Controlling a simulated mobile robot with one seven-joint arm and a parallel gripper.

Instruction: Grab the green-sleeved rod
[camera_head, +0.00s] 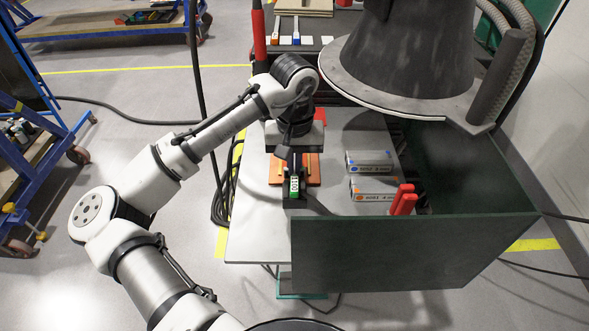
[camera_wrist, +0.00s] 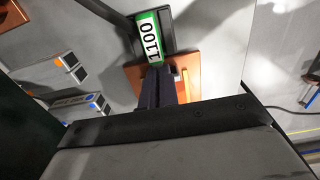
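A small green sleeve with a white "1100" label (camera_head: 294,187) shows near the table's front, at a dark block. It also shows in the wrist view (camera_wrist: 147,38), top centre, against a dark piece; how much rod is in it is hidden. My gripper (camera_head: 296,168) points down just behind the green label, over an orange plate (camera_head: 276,171). In the wrist view, my dark fingers (camera_wrist: 162,72) end right by the label's lower edge. The fingers overlap in both views, so I cannot tell whether they are open or shut, or touching the rod.
Grey boxes (camera_head: 370,160) lie to the right on the light table (camera_head: 258,225). Red upright pieces (camera_head: 403,199) stand beside them. A dark green panel (camera_head: 400,252) stands at the front right. A large dark cone (camera_head: 420,60) hangs over the back right.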

